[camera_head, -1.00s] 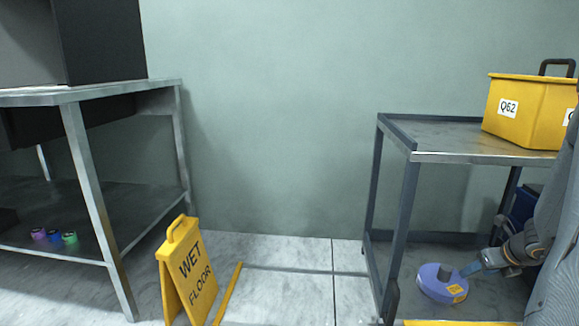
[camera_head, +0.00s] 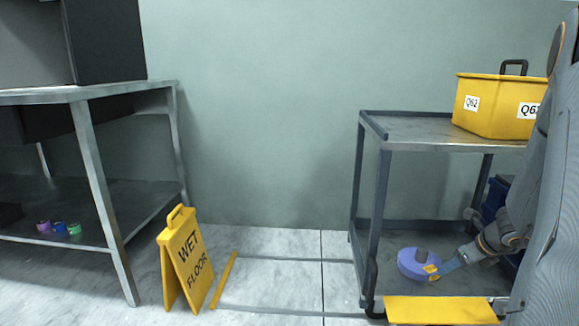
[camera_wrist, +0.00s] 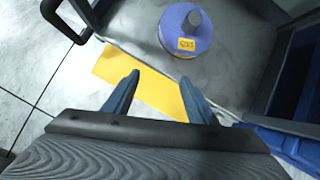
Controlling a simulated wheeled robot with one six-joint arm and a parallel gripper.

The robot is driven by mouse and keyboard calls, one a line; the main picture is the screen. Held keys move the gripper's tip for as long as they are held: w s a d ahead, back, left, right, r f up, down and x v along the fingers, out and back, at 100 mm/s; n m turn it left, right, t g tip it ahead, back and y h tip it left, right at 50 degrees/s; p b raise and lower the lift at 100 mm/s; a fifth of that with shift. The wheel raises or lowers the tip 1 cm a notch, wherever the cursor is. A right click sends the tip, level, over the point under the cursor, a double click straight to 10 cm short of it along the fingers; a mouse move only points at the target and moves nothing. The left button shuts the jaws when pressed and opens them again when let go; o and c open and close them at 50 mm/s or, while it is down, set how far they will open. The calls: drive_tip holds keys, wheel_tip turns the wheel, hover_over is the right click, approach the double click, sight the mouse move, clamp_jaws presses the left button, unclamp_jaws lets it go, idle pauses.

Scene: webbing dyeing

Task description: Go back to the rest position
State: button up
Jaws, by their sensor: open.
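My gripper (camera_head: 448,265) is at the lower shelf of the grey cart (camera_head: 440,128), at the right. In the wrist view my gripper (camera_wrist: 160,76) has its two blue fingers spread, with nothing between them. A round blue-violet spool (camera_head: 412,262) with a dark central post and a yellow label lies flat on the lower shelf. In the wrist view the spool (camera_wrist: 172,38) is beyond the fingertips, apart from them. In the head view the fingers overlap its right edge.
A yellow bin (camera_head: 490,108) marked Q62 stands on the cart's top. A yellow floor patch (camera_head: 440,311) lies before the cart. A yellow wet-floor sign (camera_head: 186,262) stands left, near a metal table (camera_head: 95,185) with small coloured spools. Floor between sign and cart is clear.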

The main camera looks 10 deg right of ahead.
drive_tip(key=s+a+r+n+g, duration=0.1)
drive_tip(key=a+r+n, duration=0.2)
drive_tip(key=a+n, duration=0.55)
drive_tip(key=s+a+r+n+g+y, duration=0.15)
drive_tip(key=a+n, duration=0.35)
drive_tip(key=a, duration=0.6)
drive_tip(key=s+a+r+n+g, duration=0.1)
drive_tip(key=a+r+n, duration=0.3)
drive_tip(key=a+n, duration=0.4)
drive_tip(key=s+a+r+n+g+p, duration=0.1)
drive_tip(key=s+a+r+n, duration=0.45)
drive_tip(key=s+a, duration=0.45)
drive_tip(key=s+a+r+n+g+p, duration=0.1)
drive_tip(key=s+a+r+n, duration=0.3)
drive_tip(key=s+a+n, duration=0.6)
drive_tip(key=s+a+r+n+g+p, duration=0.1)
drive_tip(key=s+a+r+n, duration=0.4)
drive_tip(key=a, duration=0.8)
drive_tip(key=d+r+m+p, duration=0.2)
drive_tip(key=d+r+p, duration=0.5)
drive_tip(key=p, duration=0.5)
drive_tip(key=d+r+m+h+p, duration=0.1)
drive_tip(key=d+r+m+p, duration=0.2)
drive_tip(key=d+r+p, duration=0.4)
drive_tip(key=s+d+r+m+p, duration=0.1)
drive_tip(key=d+r+m+p, duration=0.2)
drive_tip(key=d+r+p, duration=0.4)
drive_tip(key=shift+r+p, duration=3.45)
drive_tip(key=shift+p, duration=2.3)
drive_tip(key=shift+h, duration=0.25)
